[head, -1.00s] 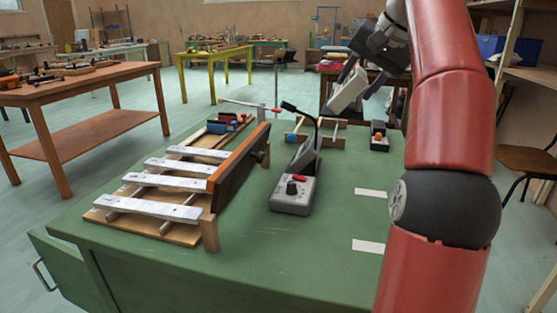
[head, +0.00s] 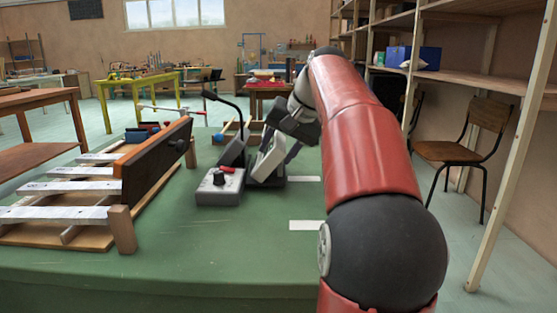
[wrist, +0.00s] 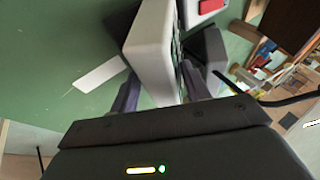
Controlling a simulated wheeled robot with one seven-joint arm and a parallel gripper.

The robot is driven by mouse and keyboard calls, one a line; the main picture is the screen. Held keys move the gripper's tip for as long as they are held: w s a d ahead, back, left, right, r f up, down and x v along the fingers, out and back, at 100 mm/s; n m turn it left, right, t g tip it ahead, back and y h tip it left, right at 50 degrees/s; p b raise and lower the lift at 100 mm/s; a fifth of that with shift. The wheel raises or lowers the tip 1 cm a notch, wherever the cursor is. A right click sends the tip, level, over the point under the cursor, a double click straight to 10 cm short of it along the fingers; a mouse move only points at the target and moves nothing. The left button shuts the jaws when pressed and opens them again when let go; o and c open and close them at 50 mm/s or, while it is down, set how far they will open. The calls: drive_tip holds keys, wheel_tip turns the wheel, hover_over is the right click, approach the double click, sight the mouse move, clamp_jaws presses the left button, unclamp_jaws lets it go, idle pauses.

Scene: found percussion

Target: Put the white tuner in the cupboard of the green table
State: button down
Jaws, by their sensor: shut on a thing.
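The white tuner (head: 267,160) is in my gripper (head: 275,154), above the green table (head: 190,240), tilted, just right of a grey box with a black knob. In the wrist view the tuner (wrist: 150,45) sits between the two fingers of my gripper (wrist: 163,85), with green tabletop beyond. I cannot tell whether its lower end touches the table. The table's cupboard and its door are out of view now.
The grey knob box (head: 219,188) and a dark wedge with a bent stalk (head: 234,150) stand close left of the tuner. A metal-bar xylophone (head: 60,214) fills the left. White strips (head: 308,225) mark the table's right part. Shelves (head: 480,80) and a chair (head: 465,148) stand right.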

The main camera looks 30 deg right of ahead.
drive_tip(key=shift+f, duration=0.55)
drive_tip(key=shift+f, duration=0.1)
drive_tip(key=c, duration=0.7)
unclamp_jaws()
